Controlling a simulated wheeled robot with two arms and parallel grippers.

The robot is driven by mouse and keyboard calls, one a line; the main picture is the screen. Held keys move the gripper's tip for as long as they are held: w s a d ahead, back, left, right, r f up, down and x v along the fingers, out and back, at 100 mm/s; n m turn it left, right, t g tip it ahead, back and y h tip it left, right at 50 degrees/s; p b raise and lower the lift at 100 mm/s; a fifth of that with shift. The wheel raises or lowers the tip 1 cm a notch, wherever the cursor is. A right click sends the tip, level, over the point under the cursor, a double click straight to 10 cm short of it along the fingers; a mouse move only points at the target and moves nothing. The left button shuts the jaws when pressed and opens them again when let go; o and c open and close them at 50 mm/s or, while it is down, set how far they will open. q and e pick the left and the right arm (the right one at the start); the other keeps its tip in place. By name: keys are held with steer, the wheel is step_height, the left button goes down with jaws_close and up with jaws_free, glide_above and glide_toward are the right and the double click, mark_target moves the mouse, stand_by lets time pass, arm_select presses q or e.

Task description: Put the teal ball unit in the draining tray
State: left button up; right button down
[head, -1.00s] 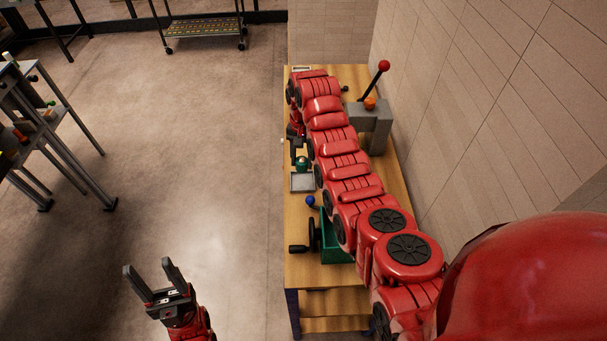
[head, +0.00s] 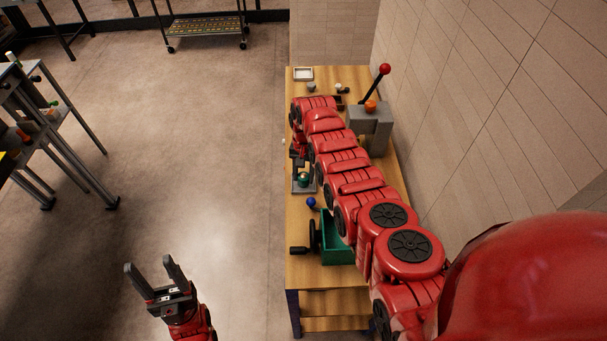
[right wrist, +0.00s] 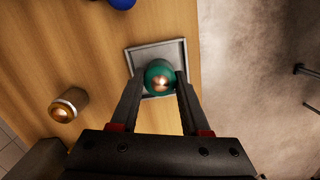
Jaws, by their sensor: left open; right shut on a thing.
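The teal ball unit (right wrist: 160,72) is between the fingertips of my right gripper (right wrist: 160,84), which is shut on it. It also shows in the head view (head: 303,179). In the right wrist view the ball overlaps the grey square tray (right wrist: 138,57), lying within its outline; I cannot tell whether it touches the tray floor. The tray's near part shows in the head view (head: 302,190), with my right gripper over it. My left gripper (head: 150,264) is open and empty, above the floor away from the table.
A blue ball unit (head: 311,202) stands nearer than the tray, beside a green bin (head: 334,246) and a handwheel (head: 313,237). A brass-topped piece (right wrist: 67,106) stands apart. A white tray (head: 303,73) and a lever on a grey block (head: 371,122) are farther back.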

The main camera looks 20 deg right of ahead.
mark_target(303, 173)
steer(key=shift+c, duration=1.9)
jaws_free()
steer(key=shift+f, duration=0.15)
steer(key=shift+r+p, duration=0.3)
steer(key=shift+w, duration=0.1)
steer(key=shift+r+b, duration=0.4)
steer(key=shift+r, duration=0.05)
steer(key=r, duration=0.1)
steer(key=r+b, duration=0.1)
steer(key=r, duration=0.1)
steer(key=r+b, duration=0.1)
steer(key=shift+w+d+r, duration=0.15)
steer(key=shift+w, duration=0.1)
step_height(303, 173, up, 7)
steer(key=p, duration=0.2)
steer(key=shift+w+d+f+p, duration=0.15)
steer(key=shift+f+p, duration=0.05)
steer(key=shift+p, duration=0.15)
